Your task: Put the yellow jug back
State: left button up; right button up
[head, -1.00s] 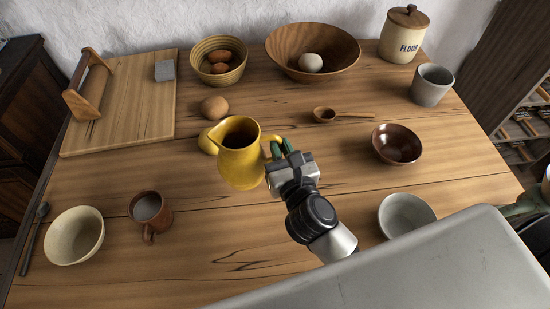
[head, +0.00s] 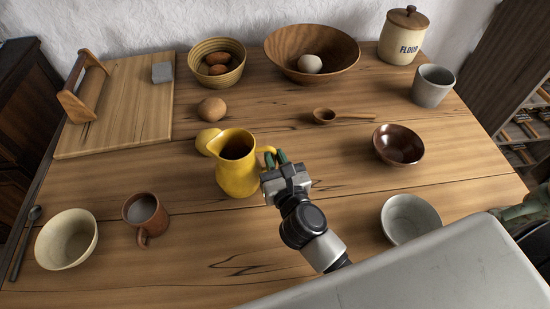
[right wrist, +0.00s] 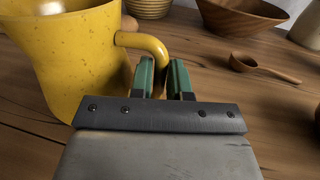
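The yellow jug (head: 236,172) stands upright at the middle of the wooden table, its spout pointing left and its handle to the right. My right gripper (head: 276,160) is at the handle, on the jug's right side. In the right wrist view the jug (right wrist: 75,60) fills the upper left, and its handle (right wrist: 143,41) curves down between the two green fingers (right wrist: 161,78), which look closed on it. The fingers hide the handle's lower part. I cannot tell whether the jug's base touches the table.
A round yellowish thing (head: 205,137) is partly hidden behind the spout, with an egg (head: 211,107) farther back. A brown mug (head: 146,212) and cream bowl (head: 66,240) stand left. A wooden spoon (head: 345,115), brown bowl (head: 398,146) and grey bowl (head: 410,218) are right.

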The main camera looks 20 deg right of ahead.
jog(key=o, duration=0.3)
jog(key=shift+o, duration=0.2)
jog(key=shift+r, duration=0.15)
jog(key=s+b, duration=0.2)
jog(key=s, duration=0.9)
jog(key=shift+b, duration=0.4)
jog(key=shift+s, duration=0.55)
